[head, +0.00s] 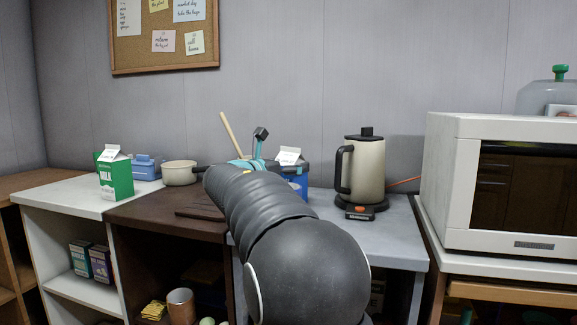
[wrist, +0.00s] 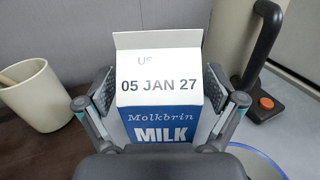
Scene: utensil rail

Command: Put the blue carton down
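The blue milk carton (head: 297,186) stands upright at the right counter, partly behind my arm in the head view. In the wrist view the carton (wrist: 160,92) is close up, with a white gabled top, a printed date and a blue front.
A beige kettle (head: 365,168) stands right of the carton on the grey counter (head: 398,240). Left are a cup (wrist: 38,95) with a wooden utensil, a pan (head: 179,174) and a green carton (head: 116,178). A pale blue-rimmed round thing (wrist: 262,158) shows near the gripper. A microwave (head: 440,185) is far right.

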